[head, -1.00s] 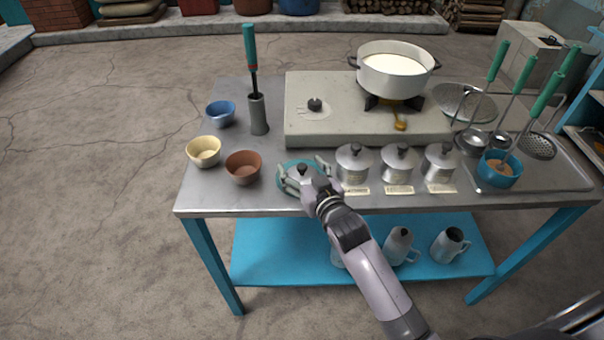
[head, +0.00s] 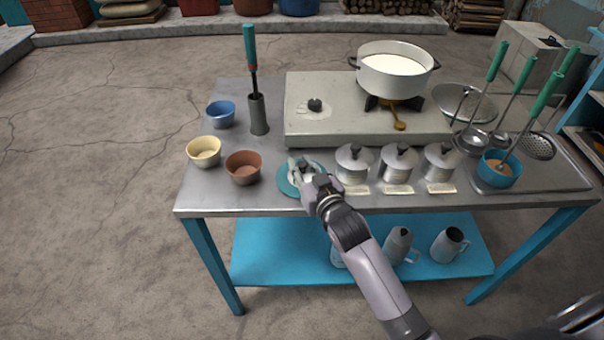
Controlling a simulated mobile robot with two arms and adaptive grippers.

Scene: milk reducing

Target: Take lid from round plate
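The round teal plate (head: 284,187) lies on the metal table, left of the lidded canisters. The lid (head: 294,176) is on the plate, mostly hidden behind my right gripper. My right gripper (head: 300,168) reaches in from the lower right, and its fingers are drawn together on the lid's dark knob. No gap shows between lid and plate, but the contact is too small to tell. My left gripper is not in view.
Three lidded canisters (head: 397,163) with labels stand close to the right of my gripper. A brown bowl (head: 243,168), a cream bowl (head: 204,152) and a blue bowl (head: 221,114) stand to the left. A pot of milk (head: 394,70) sits on the stove (head: 335,132) behind.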

